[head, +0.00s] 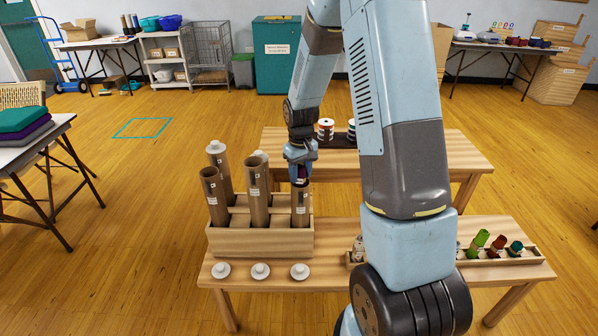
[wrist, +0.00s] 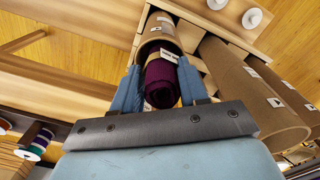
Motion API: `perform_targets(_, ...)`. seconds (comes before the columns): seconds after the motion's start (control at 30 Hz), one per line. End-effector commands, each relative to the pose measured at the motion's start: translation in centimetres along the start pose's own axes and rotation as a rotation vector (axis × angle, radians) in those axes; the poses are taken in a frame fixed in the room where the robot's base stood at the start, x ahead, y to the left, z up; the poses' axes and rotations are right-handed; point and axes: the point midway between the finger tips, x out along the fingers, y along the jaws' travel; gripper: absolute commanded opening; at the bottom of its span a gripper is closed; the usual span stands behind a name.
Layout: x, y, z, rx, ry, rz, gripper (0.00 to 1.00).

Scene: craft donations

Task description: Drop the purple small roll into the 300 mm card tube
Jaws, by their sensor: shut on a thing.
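My gripper (head: 299,160) points down over the front right card tube (head: 300,208) in the wooden rack. It is shut on the purple small roll (wrist: 160,80), which has a pale label band. In the head view a little of the purple roll (head: 301,181) shows between the fingers and the tube. In the wrist view the roll lines up with the mouth of that tube (wrist: 163,22), and its far end appears to be at or just inside the rim. How deep it sits is hidden. The tube's length marking is too small to read.
Other card tubes (head: 214,197) stand close by in the rack (head: 240,240), some with white caps. Loose white caps (head: 260,270) lie on the table in front. A tray with green, red and teal rolls (head: 498,245) is at right. Spools (head: 325,129) stand on the table behind.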

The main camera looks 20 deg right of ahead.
Motion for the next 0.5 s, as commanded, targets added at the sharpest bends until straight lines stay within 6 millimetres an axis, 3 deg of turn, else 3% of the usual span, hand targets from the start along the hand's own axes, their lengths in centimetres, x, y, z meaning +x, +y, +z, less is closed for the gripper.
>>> perform_targets(0.07,-0.01,-0.02,0.00,0.000,0.000,0.000,0.14)
perform_targets(0.1,-0.01,-0.02,0.00,0.000,0.000,0.000,0.44)
perform_targets(0.4,-0.01,-0.06,-0.01,-0.001,0.000,0.000,0.73)
perform_targets(0.5,-0.01,-0.08,-0.01,-0.001,0.000,0.000,0.73)
